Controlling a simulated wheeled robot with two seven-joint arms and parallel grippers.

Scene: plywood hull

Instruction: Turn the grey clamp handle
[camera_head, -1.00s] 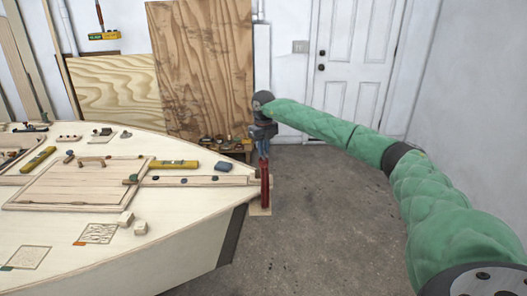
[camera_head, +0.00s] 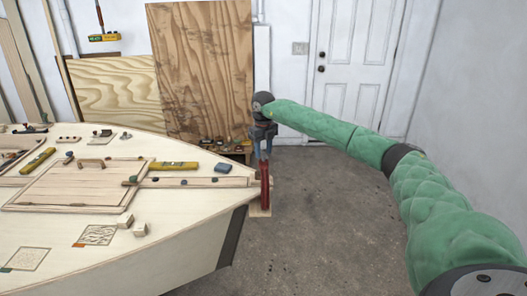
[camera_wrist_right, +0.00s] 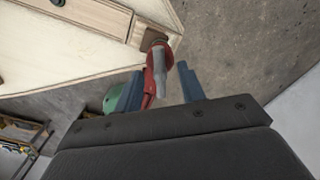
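The red clamp (camera_head: 265,186) stands upright at the hull's bow tip in the head view. In the right wrist view the clamp (camera_wrist_right: 158,57) shows at the hull's corner, with its grey handle (camera_wrist_right: 160,77) pointing toward my gripper. My right gripper (camera_head: 262,153) is just above the clamp, pointing down. In the wrist view its two blue fingers (camera_wrist_right: 161,90) are apart, one on each side of the grey handle, with a visible gap to both. The handle is hard to make out in the head view. My left gripper is not in view.
The pale plywood hull (camera_head: 185,230) fills the left, with a yellow level (camera_head: 174,165), wooden blocks (camera_head: 126,220) and small tools on its deck. A low shelf with tools (camera_head: 232,146) stands behind the bow. The concrete floor (camera_head: 330,220) to the right is clear.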

